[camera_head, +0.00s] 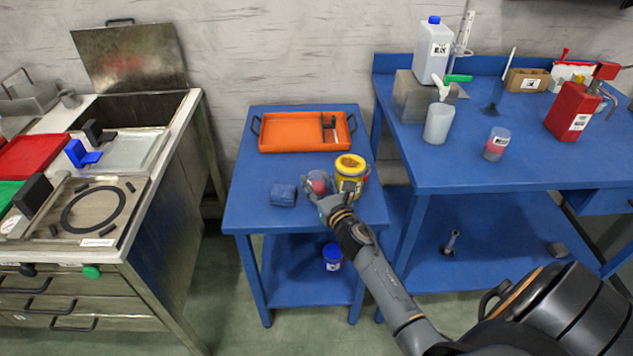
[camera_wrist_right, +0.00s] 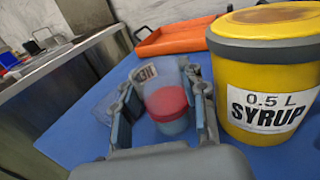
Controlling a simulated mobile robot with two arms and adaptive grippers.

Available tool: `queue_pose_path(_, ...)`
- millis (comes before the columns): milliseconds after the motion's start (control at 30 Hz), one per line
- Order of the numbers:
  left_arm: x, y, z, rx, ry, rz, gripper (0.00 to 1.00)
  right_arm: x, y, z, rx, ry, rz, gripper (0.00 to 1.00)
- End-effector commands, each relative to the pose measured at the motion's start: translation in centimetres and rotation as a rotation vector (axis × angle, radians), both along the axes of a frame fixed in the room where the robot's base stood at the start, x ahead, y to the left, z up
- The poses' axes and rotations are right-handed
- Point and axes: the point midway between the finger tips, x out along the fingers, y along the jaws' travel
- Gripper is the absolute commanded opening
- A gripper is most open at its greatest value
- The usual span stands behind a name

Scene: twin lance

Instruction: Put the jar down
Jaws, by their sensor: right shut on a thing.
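A small clear jar (camera_head: 318,182) with red contents is at the small blue table, just left of a yellow syrup tub. In the right wrist view the jar (camera_wrist_right: 166,98) stands about upright between the two fingers, with a white label near its rim. My right gripper (camera_head: 322,193) is shut on it; the fingers (camera_wrist_right: 165,110) are at its sides. The frames do not show clearly whether the jar's base touches the blue tabletop (camera_head: 250,209). My left gripper is not in view.
The yellow syrup tub (camera_head: 349,180) stands close to the right of the jar. A similar red-filled jar (camera_head: 497,144) stands on the right bench.

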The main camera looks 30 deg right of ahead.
Motion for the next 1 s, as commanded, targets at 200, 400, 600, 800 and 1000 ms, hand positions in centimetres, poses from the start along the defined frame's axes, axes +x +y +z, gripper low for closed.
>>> queue_pose_path(200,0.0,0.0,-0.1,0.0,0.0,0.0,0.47,0.0,0.0,-0.1,0.0,0.001,0.0,0.51)
queue_pose_path(400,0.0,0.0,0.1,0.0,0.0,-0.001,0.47,0.0,0.0,0.1,0.0,0.0,0.0,0.51)
queue_pose_path(600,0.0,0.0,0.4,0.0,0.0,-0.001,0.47,-2.4,0.4,0.0,0.0,0.004,0.0,0.51)
queue_pose_path(800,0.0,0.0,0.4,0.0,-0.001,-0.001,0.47,-6.8,1.1,-0.1,-0.001,0.003,0.0,0.51)
queue_pose_path(1000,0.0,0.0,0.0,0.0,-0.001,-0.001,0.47,-10.3,1.6,-0.1,0.0,0.002,0.0,0.51)
